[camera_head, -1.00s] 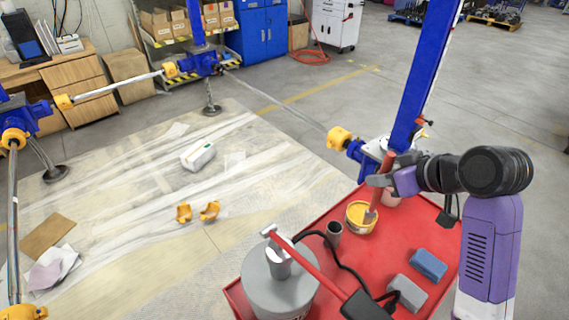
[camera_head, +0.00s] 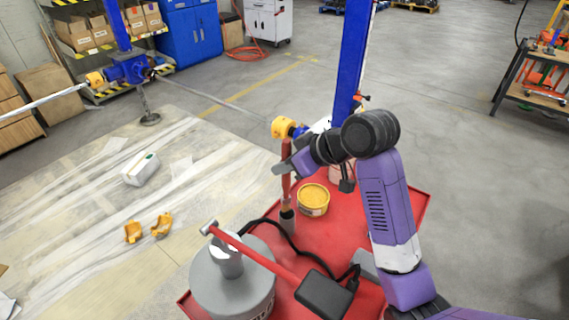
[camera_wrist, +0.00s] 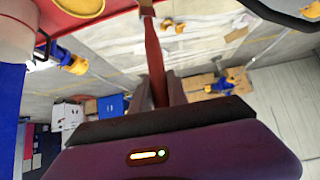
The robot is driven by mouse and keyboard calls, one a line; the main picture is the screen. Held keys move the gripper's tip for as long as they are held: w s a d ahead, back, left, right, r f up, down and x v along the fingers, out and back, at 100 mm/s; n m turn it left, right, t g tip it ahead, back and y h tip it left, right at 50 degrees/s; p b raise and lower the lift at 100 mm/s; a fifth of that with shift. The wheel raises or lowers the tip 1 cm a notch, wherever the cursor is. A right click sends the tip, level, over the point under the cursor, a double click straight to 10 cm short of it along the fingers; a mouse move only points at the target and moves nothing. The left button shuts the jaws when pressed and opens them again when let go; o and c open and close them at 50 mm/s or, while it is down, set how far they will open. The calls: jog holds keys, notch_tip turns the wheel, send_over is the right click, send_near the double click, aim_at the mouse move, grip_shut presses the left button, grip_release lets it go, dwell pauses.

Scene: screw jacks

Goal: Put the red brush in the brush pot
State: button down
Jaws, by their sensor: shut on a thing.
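The red brush (camera_head: 286,185) hangs upright, bristles down, in my gripper (camera_head: 284,168), which is shut on its handle.
A grey cylinder (camera_head: 235,285) with a red-handled tool (camera_head: 262,260) and a black cable lies in front. A blue jack post (camera_head: 350,60) rises behind my gripper.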

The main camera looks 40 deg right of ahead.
aim_at(285, 183)
jog(key=shift+f+b, duration=1.6)
jog(key=shift+f, duration=1.55)
jog(key=c, duration=1.2)
grip_release()
jog(key=v, duration=0.7)
jog(key=shift+s+r, duration=0.25)
jog(key=shift+s, duration=0.1)
